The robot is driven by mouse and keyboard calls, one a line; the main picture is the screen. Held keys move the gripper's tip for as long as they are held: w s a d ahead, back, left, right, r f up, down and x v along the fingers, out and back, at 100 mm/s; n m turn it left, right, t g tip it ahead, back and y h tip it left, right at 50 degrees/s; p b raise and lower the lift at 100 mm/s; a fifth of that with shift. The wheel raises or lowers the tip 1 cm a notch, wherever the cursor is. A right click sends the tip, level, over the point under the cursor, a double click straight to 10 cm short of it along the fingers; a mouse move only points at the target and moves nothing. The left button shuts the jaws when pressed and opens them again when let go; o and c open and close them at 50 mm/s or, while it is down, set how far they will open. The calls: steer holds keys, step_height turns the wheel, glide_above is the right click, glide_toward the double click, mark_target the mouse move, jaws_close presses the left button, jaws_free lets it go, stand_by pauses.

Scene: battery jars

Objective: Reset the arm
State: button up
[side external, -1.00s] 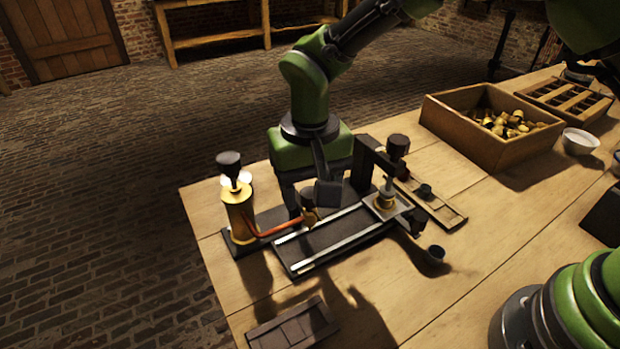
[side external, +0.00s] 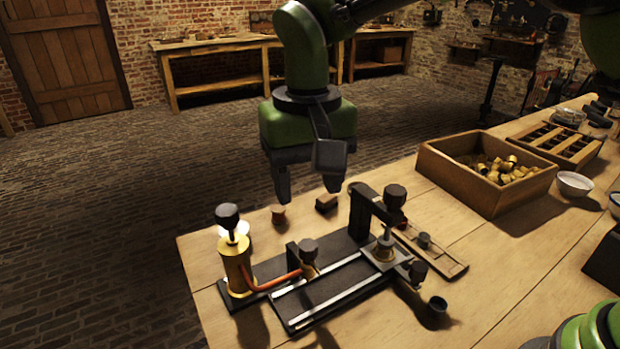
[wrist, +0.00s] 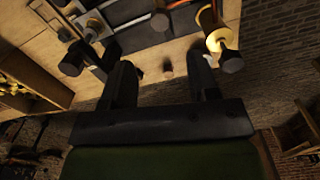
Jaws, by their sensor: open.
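My gripper (side external: 308,188) hangs open and empty above the back edge of the wooden table (side external: 460,300), its two dark fingers pointing down. In the wrist view the two fingers of my gripper (wrist: 163,85) are spread, with nothing between them. Below it is a black apparatus (side external: 335,290) with pale rails, a brass cylinder (side external: 237,268) with a dark knob, an orange-red tube (side external: 272,283) and a dark upright post (side external: 360,215). The gripper is apart from all of these.
A wooden box of brass pieces (side external: 450,175) stands to the right, beside a divided tray (side external: 550,142) and a white bowl (side external: 574,184). A small brown piece (side external: 278,214) and a dark block (side external: 326,202) lie behind the apparatus.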

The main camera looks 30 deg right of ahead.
steer(key=shift+d+r, duration=0.1)
steer(key=s+d+r+m+t+y, duration=0.1)
steer(key=s+d+r+t+y, duration=0.15)
steer(key=s+d+r, duration=0.65)
steer(key=s+d+m+t, duration=0.1)
steer(key=s+d+t, duration=0.3)
steer(key=s, duration=0.5)
steer(key=d, duration=0.2)
steer(key=shift+s+d+r+t, duration=0.25)
steer(key=shift+s+d+t, duration=0.05)
steer(key=shift+s+t, duration=0.05)
steer(key=shift+h, duration=0.25)
stand_by(0.6)
